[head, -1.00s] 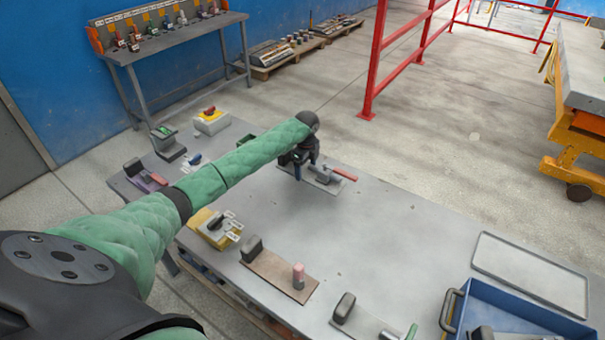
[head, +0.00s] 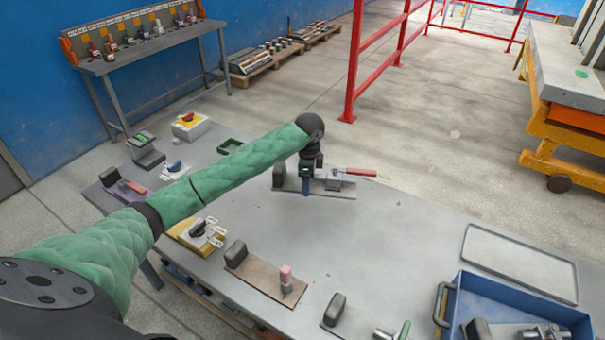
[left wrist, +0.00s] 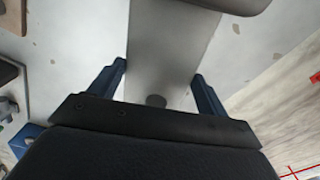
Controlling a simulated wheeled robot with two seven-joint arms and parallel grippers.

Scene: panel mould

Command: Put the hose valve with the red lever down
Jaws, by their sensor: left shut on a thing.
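The hose valve (head: 333,183) has a grey metal body and a red lever (head: 358,172) pointing right. It is at a flat grey plate (head: 344,193) with a dark block (head: 279,175) at its left end. My left gripper (head: 306,188) points down over this plate, shut on the valve's left part. In the left wrist view the two blue fingers (left wrist: 157,88) stand apart, with the grey plate (left wrist: 165,50) behind them and a small dark round end (left wrist: 155,100) between them. The lever is not visible there. I cannot tell whether the valve touches the plate. My right gripper is not in view.
Other valve stands are on the table, one with a pink handle (head: 286,277) and one with a green handle (head: 405,329). A blue crate (head: 448,312) and a flat grey tray (head: 520,287) are at the right. The table (head: 390,230) is clear in the middle.

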